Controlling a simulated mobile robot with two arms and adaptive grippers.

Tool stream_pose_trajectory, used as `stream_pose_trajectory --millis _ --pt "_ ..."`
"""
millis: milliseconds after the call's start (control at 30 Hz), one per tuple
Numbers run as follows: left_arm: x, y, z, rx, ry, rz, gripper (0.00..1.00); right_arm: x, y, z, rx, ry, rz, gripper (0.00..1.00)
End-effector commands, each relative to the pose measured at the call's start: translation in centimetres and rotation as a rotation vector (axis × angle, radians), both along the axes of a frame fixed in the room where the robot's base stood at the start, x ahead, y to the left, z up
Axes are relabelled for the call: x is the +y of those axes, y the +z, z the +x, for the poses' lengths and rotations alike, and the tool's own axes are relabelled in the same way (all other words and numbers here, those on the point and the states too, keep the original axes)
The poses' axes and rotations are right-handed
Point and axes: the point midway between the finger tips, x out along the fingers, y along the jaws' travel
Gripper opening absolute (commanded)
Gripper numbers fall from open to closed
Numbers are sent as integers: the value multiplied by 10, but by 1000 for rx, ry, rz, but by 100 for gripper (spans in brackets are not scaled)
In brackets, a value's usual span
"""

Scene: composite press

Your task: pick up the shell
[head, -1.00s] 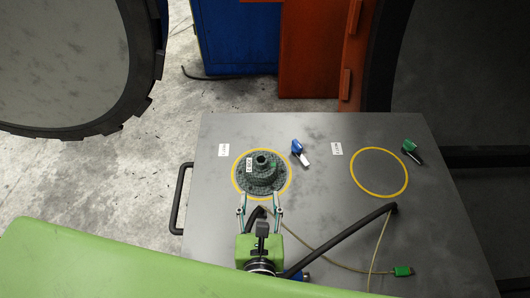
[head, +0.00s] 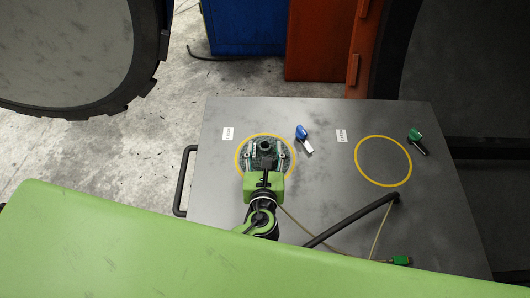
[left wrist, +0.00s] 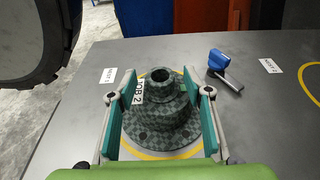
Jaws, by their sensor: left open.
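The shell (head: 265,147) is a dark green-grey checkered stepped piece with a round flange and a hollow neck. It stands upright inside the left yellow ring on the grey table. In the left wrist view the shell (left wrist: 162,112) carries a white label reading "JOB 2". My left gripper (head: 266,158) is open, its fingers on either side of the shell. In the left wrist view the teal pads of the left gripper (left wrist: 164,112) flank the shell's body; I cannot tell whether they touch it. My right gripper is not in view.
A blue-handled tool (head: 303,138) lies right of the left ring. A green-handled tool (head: 417,141) lies by the empty right yellow ring (head: 383,161). A cable with a green plug (head: 401,260) lies near the front. A black handle (head: 181,181) juts from the table's left side.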

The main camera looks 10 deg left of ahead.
Motion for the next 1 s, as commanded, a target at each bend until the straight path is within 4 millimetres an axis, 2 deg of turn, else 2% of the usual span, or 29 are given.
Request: stream_pose_trajectory --millis 133,400,433,600,1000 --pt "3 -5 17 -1 -1 -1 46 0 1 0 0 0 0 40" --pt "4 -7 20 1 -1 -1 46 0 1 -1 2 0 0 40" --pt "4 -7 20 1 -1 -1 41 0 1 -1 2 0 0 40" --pt "4 -7 20 1 -1 -1 0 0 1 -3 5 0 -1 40" --pt "4 -1 20 -2 -2 -1 0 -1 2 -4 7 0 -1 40"
